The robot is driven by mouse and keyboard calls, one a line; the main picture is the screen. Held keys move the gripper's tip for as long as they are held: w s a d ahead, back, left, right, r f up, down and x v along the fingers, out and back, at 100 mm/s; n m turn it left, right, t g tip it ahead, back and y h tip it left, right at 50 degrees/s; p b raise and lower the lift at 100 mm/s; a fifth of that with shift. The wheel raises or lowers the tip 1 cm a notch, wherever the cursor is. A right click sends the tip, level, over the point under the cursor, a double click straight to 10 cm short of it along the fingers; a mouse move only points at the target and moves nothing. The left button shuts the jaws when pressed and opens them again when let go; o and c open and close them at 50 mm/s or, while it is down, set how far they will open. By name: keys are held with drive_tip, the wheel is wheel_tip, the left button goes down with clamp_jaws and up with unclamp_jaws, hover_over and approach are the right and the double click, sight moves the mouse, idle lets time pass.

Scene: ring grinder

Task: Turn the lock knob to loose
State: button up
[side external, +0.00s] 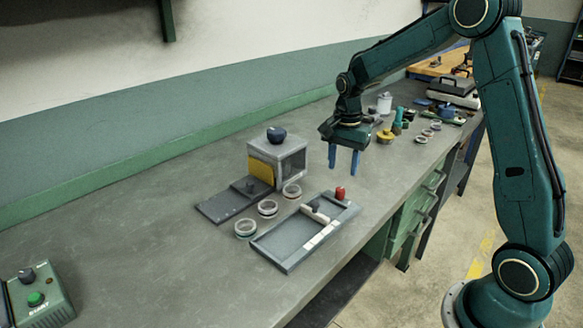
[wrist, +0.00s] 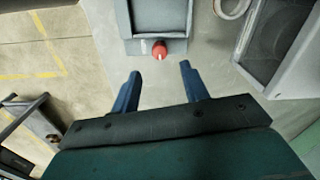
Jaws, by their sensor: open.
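A red knob (side external: 340,192), which I take to be the lock knob, sits at the far right end of the grey tray-like fixture (side external: 306,257). The red knob (wrist: 159,50) also shows in the wrist view, at the end of the fixture (wrist: 125,22), with a pale line on it pointing down the picture. My gripper (side external: 344,171) is open and empty, fingers pointing down, above the bench beyond the knob. In the wrist view, my gripper's blue fingers (wrist: 160,70) stand apart, nearer the camera than the knob. They do not touch it.
A grey box (side external: 290,160) with a dark knob on top stands left of my gripper. Several rings (side external: 268,208) lie between box and fixture. A green control box (side external: 38,298) is at front left. Jars and small parts (side external: 386,136) lie behind my gripper. The bench's left middle is clear.

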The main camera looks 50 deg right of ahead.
sight(341, 189)
wheel_tip(341, 189, down, 7)
drive_tip(key=shift+f, duration=0.15)
idle(0.4)
clamp_jaws()
